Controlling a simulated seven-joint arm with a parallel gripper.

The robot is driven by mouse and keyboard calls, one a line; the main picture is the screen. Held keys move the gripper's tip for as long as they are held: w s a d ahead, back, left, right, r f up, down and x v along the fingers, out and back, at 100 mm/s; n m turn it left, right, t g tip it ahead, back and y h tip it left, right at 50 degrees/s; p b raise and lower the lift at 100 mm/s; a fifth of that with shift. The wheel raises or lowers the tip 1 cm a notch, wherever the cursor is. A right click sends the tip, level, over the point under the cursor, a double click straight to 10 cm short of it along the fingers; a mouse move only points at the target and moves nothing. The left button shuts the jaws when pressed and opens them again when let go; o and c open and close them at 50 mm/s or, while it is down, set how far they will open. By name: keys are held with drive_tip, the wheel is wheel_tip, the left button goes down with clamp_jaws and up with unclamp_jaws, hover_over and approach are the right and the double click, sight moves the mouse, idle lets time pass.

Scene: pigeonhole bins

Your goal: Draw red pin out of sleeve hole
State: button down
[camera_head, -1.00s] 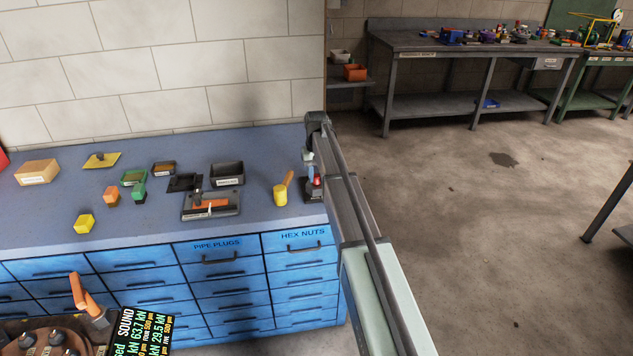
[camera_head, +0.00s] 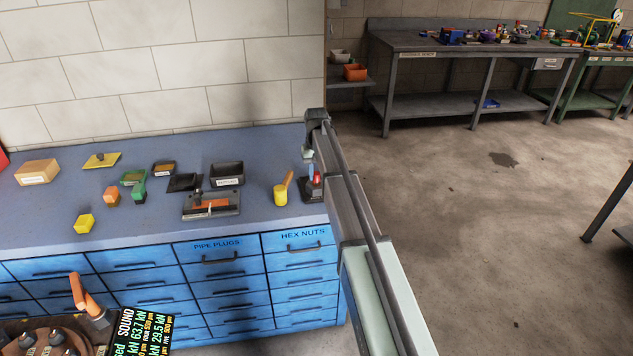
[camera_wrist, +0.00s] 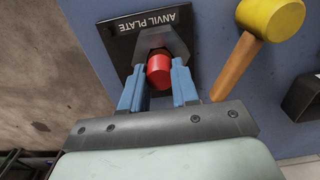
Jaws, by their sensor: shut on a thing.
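The red pin (camera_wrist: 159,72) shows its round end between the two blue fingers of my gripper (camera_wrist: 158,84) in the wrist view. My gripper is shut on it. Behind the pin, a dark sleeve (camera_wrist: 150,45) sits on the black plate (camera_wrist: 123,30) marked "ANVIL PLATE". The pin hides the sleeve hole, so I cannot tell how much of it is inside. In the head view the red pin (camera_head: 317,176) is a small red spot above the anvil plate (camera_head: 315,192) at the bench's right end, beside my gripper (camera_head: 312,168).
A yellow mallet (camera_head: 281,195) with an orange handle lies close to the left of the plate. A grey tray (camera_head: 230,207), dark bins (camera_head: 227,172) and small coloured blocks are further left. The bench's right edge is close to the plate, with the floor beyond.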

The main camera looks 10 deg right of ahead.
sight(316, 173)
drive_tip(key=shift+r, duration=0.3)
drive_tip(key=shift+r, duration=2.25)
